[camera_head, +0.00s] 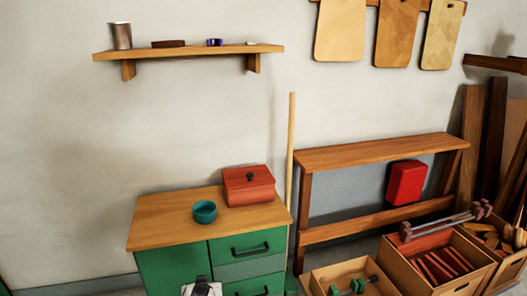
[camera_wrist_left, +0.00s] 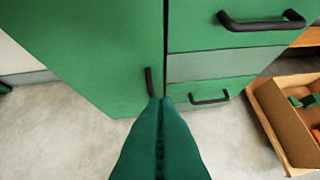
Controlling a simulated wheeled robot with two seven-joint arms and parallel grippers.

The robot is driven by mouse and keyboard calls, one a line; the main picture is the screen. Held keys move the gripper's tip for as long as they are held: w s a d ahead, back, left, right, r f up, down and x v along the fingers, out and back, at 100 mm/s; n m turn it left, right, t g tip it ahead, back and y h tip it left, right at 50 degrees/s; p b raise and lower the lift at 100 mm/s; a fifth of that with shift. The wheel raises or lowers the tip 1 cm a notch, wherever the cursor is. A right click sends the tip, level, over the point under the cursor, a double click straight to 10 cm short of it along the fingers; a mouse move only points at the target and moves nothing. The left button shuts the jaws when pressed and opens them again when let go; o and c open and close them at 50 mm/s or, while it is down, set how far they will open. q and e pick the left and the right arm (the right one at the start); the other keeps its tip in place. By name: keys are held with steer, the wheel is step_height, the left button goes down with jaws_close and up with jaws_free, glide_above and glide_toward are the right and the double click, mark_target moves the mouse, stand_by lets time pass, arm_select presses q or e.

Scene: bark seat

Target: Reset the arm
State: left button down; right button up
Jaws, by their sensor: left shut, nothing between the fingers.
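My left gripper (camera_wrist_left: 161,101) shows in the left wrist view as two dark teal fingers pressed together, with nothing between them. It points at the front of the green cabinet (camera_wrist_left: 110,50). Its tips appear close to the lower end of a black vertical door handle (camera_wrist_left: 149,82); I cannot tell whether they touch. In the head view a white and black part of my arm (camera_head: 201,288) shows at the bottom edge in front of the cabinet. My right gripper is in neither view.
A teal bowl (camera_head: 204,212) and a red box (camera_head: 248,186) stand on the cabinet's wooden top (camera_head: 160,218). Wooden crates (camera_head: 335,274) stand on the floor at right, below a wooden bench (camera_head: 375,152). A wall shelf (camera_head: 190,52) hangs above. Floor left of the cabinet is clear.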

arm_select(q)
steer(key=s+a+f+m+g, duration=0.1)
steer(key=s+f, duration=0.4)
steer(key=s, duration=0.4)
steer(key=s+f+m+g, duration=0.1)
steer(key=s+f+g, duration=0.1)
steer(key=s+f, duration=0.5)
steer(key=s+f+m+g+h+p, duration=0.1)
steer(key=s+p, duration=0.7)
steer(key=s, duration=1.3)
steer(key=s+a+f+m+g+h+p, duration=0.1)
steer(key=s+f+g+p, duration=0.2)
steer(key=s+p, duration=0.5)
steer(key=s, duration=1.3)
steer(key=shift+f+m+g+p, duration=0.3)
steer(key=shift+f+g+p, duration=0.05)
steer(key=shift+g, duration=0.05)
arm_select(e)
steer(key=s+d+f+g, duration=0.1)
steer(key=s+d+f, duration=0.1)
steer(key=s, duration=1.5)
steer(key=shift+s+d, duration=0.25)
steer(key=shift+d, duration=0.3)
